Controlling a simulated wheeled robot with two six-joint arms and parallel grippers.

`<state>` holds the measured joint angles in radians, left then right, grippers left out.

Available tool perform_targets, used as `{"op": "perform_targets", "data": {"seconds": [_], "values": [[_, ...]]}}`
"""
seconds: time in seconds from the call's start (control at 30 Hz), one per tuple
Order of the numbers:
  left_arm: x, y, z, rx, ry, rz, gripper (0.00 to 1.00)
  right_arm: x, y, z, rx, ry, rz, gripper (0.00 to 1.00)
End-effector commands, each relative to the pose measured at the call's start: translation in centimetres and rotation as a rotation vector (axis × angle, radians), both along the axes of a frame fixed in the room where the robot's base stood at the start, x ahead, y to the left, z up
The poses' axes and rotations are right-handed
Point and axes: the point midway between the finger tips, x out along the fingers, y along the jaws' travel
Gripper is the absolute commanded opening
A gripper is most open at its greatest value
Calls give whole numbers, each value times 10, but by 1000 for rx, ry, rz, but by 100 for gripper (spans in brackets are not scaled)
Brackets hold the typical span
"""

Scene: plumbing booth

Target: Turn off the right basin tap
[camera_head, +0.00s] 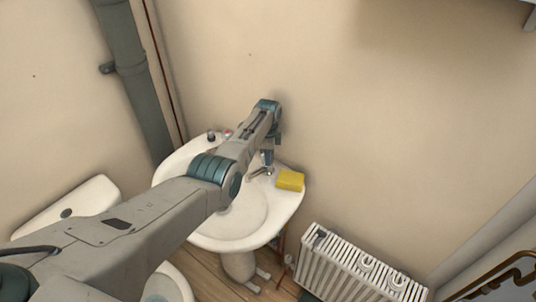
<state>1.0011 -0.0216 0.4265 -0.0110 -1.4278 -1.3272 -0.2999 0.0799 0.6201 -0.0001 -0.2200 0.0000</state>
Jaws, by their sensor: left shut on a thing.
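The white basin (230,228) stands against the wall on a pedestal. My left arm reaches over it from the lower left. My left gripper (267,156) points down at the back right of the basin, shut on the right basin tap (264,171). The arm and gripper hide most of the tap's handle, and its spout shows just below. Another tap (227,134) shows in part at the back left of the basin, beyond the arm. My right gripper is out of view.
A yellow sponge (290,180) lies on the basin's right rim, close to the gripper. A white radiator (350,270) stands at the lower right. A toilet (75,205) is at the left. A grey pipe (130,70) runs down the corner.

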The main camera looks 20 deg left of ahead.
Motion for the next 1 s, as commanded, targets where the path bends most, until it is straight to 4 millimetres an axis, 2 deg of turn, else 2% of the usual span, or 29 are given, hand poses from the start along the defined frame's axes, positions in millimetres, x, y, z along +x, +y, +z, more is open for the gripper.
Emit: {"op": "perform_targets", "data": {"seconds": [0.13,0.17,0.27,0.53,0.67,0.83,1.0], "values": [[2,0,2,0,-5,-1,21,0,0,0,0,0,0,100],[2,0,3,1,-5,-1,47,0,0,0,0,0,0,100],[2,0,2,1,-4,0,65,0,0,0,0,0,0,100],[1,0,1,0,-2,1,65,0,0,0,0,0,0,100],[1,0,7,0,-1,1,65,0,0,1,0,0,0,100],[1,0,30,1,-5,1,65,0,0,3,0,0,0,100],[1,0,60,1,-7,0,65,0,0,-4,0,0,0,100]]}}
